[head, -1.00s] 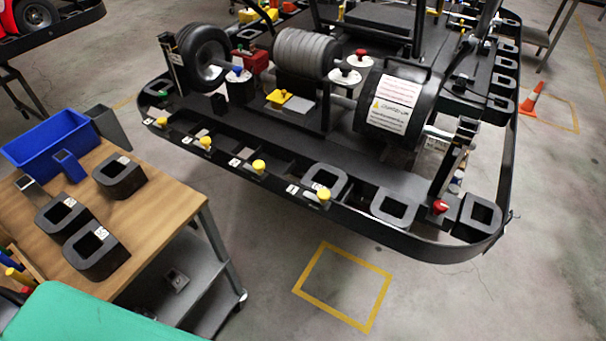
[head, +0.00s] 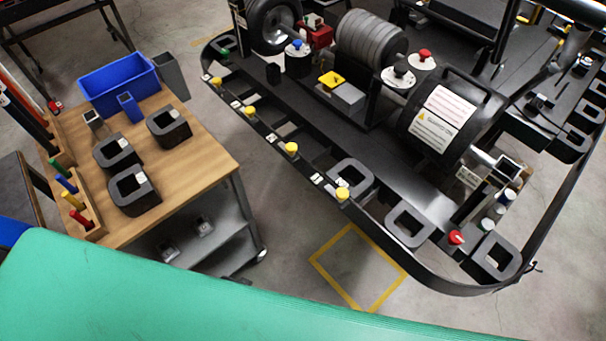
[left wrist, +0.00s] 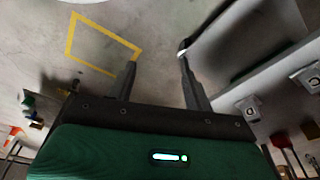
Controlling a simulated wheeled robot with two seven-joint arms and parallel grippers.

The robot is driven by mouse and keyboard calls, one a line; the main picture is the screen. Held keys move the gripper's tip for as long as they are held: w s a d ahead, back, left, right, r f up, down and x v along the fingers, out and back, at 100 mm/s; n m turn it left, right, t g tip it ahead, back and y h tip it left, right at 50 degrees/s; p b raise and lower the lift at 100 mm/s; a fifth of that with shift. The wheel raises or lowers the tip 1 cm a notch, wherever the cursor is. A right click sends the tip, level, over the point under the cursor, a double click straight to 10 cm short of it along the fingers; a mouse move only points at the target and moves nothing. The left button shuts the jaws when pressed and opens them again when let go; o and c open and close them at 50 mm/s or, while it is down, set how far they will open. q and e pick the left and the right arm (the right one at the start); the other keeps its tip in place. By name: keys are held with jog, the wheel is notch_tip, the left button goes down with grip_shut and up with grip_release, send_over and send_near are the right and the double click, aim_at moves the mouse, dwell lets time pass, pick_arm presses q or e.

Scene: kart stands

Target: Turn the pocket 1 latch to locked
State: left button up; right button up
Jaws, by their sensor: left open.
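The kart stand's dark rail (head: 390,262) carries a row of several yellow latch knobs, among them a far one (head: 216,82), middle ones (head: 251,112) (head: 291,148) and a near one (head: 342,194). Small white labels sit beside them, too small to read, so I cannot tell which is pocket 1 or how its latch is turned. My left gripper (left wrist: 157,62) shows in the left wrist view with its two dark fingers apart and nothing between them, above the floor. Its fingers are not in the head view. My right gripper is not in view.
A wooden table (head: 205,160) at left holds a blue bin (head: 118,82), several black blocks and a tool rack. A red knob (head: 456,237) is at the rail's near corner. A yellow floor square (head: 335,240) lies between table and kart stand, with clear floor.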

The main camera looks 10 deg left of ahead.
pick_arm(q)
jog(key=w+d+r+t+h+p, duration=0.1)
jog(key=w+d+r+p, duration=0.15)
jog(key=r, duration=0.85)
jog(key=w+d+r+h+p, duration=0.1)
jog(key=w+d+r, duration=0.2)
jog(key=r, duration=0.8)
jog(key=w+d+r+t+p, duration=0.1)
jog(key=w+d+r+p, duration=0.15)
jog(key=r, duration=0.85)
jog(key=w+d+r+g+h, duration=0.1)
jog(key=w+d+r, duration=0.1)
jog(key=d+r, duration=0.35)
jog(key=w+d+r+m+g+h, duration=0.1)
jog(key=w+d+r, duration=0.1)
jog(key=d, duration=0.7)
jog(key=w+d+r+g+h, duration=0.1)
jog(key=w+d+r+h, duration=0.1)
jog(key=d+r, duration=0.35)
jog(key=n+g+y, duration=0.1)
jog(key=n+y, duration=0.4)
jog(key=y, duration=0.1)
send_near(342, 192)
notch_tip(342, 192, down, 7)
jog(key=p, duration=0.4)
jog(key=shift+w+d+f+p, duration=0.1)
jog(key=shift+w+d+p, duration=0.05)
jog(key=shift+p, duration=0.25)
jog(key=shift+f, duration=0.7)
